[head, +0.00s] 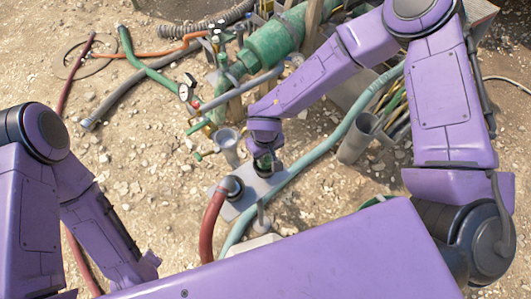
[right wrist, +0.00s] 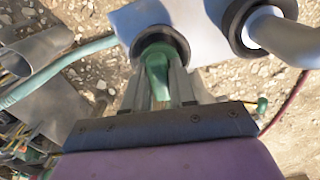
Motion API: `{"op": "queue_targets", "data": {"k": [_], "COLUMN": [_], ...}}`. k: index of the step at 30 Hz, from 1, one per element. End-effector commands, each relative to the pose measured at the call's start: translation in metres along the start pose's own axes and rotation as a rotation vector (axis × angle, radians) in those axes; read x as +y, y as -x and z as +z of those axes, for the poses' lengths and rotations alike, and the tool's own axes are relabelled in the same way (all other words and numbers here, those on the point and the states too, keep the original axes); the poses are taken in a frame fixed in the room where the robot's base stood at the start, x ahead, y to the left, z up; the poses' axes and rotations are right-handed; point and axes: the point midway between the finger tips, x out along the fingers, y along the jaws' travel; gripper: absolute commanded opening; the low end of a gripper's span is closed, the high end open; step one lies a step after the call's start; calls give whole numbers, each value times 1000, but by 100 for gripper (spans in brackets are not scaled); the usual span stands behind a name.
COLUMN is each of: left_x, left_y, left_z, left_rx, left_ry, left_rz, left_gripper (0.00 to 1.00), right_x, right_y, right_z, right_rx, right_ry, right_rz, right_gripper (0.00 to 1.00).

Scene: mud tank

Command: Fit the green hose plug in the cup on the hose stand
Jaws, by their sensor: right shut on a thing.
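My right gripper (right wrist: 163,88) is shut on the green hose plug (right wrist: 157,72), which also shows in the head view (head: 263,162). The plug's far end meets the cup's dark ring; how deep it sits is hidden. A second dark-ringed cup (right wrist: 237,25) holds a grey pipe end (right wrist: 275,32), which joins a red hose (head: 211,222) in the head view. My left arm shows at the left, its gripper out of sight.
A pale teal hose (head: 325,152) runs close past the plate's right side. A grey funnel-like cup (head: 228,146) and a grey tube (head: 357,138) stand nearby. Green and grey pipework with a gauge (head: 184,92) lies beyond. Stony ground is open to the left.

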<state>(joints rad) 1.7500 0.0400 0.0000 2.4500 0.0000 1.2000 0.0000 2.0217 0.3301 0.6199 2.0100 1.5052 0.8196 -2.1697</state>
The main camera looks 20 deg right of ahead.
Motion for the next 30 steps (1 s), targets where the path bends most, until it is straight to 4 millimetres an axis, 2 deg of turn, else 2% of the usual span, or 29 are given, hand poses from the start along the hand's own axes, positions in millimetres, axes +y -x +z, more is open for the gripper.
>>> {"op": "queue_targets", "data": {"k": [30], "left_x": [0], "left_y": [5], "left_z": [-2], "left_rx": [0], "left_ry": [0], "left_rz": [0], "left_gripper": [43], "right_x": [0], "right_y": [-9], "right_z": [0], "right_rx": [0], "right_ry": [0], "right_rz": [0], "right_gripper": [0]}}
